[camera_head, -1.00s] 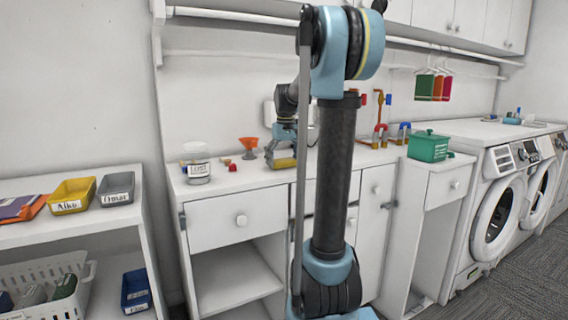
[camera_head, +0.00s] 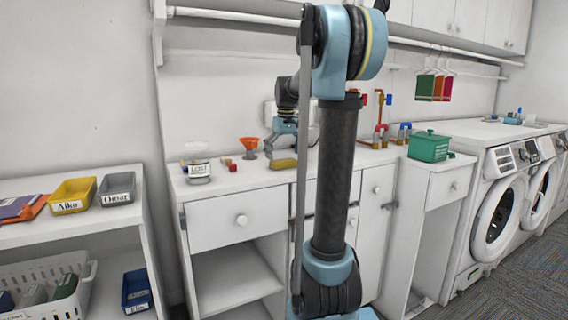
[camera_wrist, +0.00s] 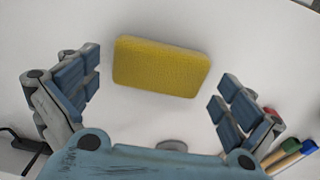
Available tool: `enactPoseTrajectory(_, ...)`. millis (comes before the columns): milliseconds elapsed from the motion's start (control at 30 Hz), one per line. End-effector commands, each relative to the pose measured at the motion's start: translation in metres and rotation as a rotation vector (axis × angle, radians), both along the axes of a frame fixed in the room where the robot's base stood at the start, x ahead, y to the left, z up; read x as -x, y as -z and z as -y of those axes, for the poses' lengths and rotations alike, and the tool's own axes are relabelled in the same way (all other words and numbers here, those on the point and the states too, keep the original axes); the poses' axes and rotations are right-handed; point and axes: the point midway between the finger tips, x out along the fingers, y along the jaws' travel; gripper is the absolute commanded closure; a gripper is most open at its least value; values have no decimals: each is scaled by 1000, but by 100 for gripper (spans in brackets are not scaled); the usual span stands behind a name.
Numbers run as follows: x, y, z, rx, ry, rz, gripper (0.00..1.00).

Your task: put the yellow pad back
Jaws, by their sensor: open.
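The yellow pad (camera_wrist: 161,67) lies flat on the white counter, and its whole top face shows in the wrist view. It also shows in the head view (camera_head: 284,164), on the counter left of my arm's dark column. My gripper (camera_wrist: 158,100) is open and empty, with its blue-padded fingers apart on either side below the pad in the wrist view. In the head view my gripper (camera_head: 283,146) is above the pad, with a gap between them.
A labelled jar (camera_head: 198,171), an orange funnel (camera_head: 249,147) and small red pieces stand left of the pad. Markers (camera_wrist: 290,152) lie close to the right finger in the wrist view. A green box (camera_head: 429,147) stands on the right. Labelled trays Aiko (camera_head: 72,206) and Omar (camera_head: 117,200) sit on the left shelf.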

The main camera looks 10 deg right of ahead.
Motion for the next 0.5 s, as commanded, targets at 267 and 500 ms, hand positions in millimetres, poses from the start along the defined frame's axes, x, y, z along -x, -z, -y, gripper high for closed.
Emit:
enactPoseTrajectory(267,4,-52,1,0,0,0,0)
enactPoseTrajectory(500,6,-85,1,0,0,0,0)
